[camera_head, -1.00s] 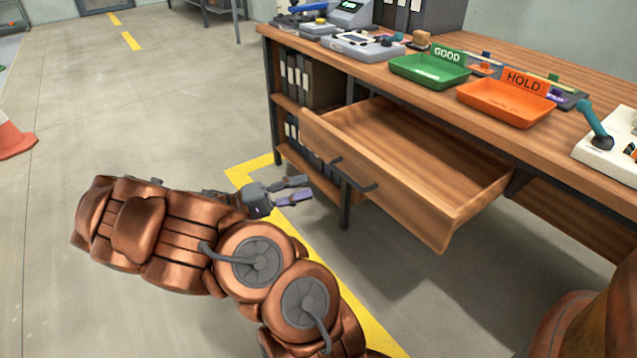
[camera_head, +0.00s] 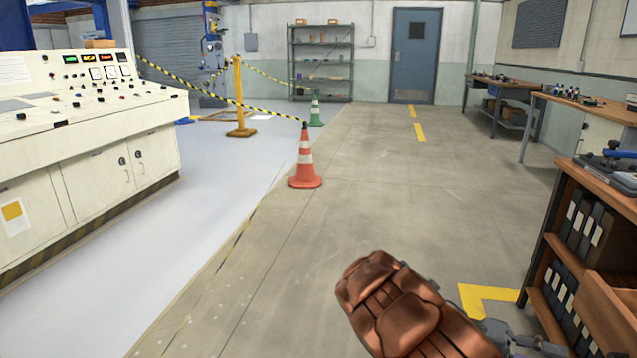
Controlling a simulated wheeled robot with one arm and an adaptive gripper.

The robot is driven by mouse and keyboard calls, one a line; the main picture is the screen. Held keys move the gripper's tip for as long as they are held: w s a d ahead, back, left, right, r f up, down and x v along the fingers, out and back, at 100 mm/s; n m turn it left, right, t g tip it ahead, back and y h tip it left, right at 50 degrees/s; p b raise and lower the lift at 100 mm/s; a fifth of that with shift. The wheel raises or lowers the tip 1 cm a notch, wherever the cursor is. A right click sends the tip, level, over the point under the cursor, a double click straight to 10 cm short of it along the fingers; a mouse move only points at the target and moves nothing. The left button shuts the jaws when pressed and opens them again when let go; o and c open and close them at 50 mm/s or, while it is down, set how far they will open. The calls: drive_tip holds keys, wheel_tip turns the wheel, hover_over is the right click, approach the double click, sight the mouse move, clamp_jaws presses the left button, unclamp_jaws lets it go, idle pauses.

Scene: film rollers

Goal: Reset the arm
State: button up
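My copper-coloured arm (camera_head: 405,310) shows at the bottom centre-right of the head view, low over the floor. The grey end of it, my gripper (camera_head: 535,345), is at the bottom edge, just left of the wooden desk's shelf. Its fingers are mostly cut off by the frame, so I cannot tell whether they are open or shut. The open wooden drawer (camera_head: 606,308) is partly visible at the right edge.
The wooden desk (camera_head: 548,232) with black binders (camera_head: 588,232) stands close on the right. A white control console (camera_head: 85,140) is on the left. An orange cone (camera_head: 305,165) and striped barrier tape lie ahead. The middle floor is clear to the blue door (camera_head: 415,58).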

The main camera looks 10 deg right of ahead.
drive_tip(key=s+a+r+t+y+p, duration=0.1)
drive_tip(key=s+a+r+y+p, duration=0.15)
drive_tip(key=r+p, duration=0.3)
drive_tip(key=s+a+r+n+t+y+p, duration=0.1)
drive_tip(key=s+a+r+t+y+p, duration=0.15)
drive_tip(key=s+r+p, duration=0.35)
drive_tip(key=s+a+r+t+y+p, duration=0.1)
drive_tip(key=a+r+y+p, duration=0.1)
drive_tip(key=a+r+p, duration=0.45)
drive_tip(key=s+a+r+n+t+y+p, duration=0.2)
drive_tip(key=a+r+n+t+y+p, duration=0.1)
drive_tip(key=a+r+p, duration=0.5)
drive_tip(key=s+a+r+n+t+y+p, duration=0.2)
drive_tip(key=a+r+n+t+y+p, duration=0.1)
drive_tip(key=a+r+p, duration=0.6)
drive_tip(key=r+n+t, duration=0.1)
drive_tip(key=n, duration=0.1)
drive_tip(key=shift+a+n+y, duration=0.15)
drive_tip(key=shift+n+y, duration=0.15)
drive_tip(key=shift+y, duration=0.1)
drive_tip(key=shift+s+f+t, duration=0.1)
drive_tip(key=shift+t, duration=0.15)
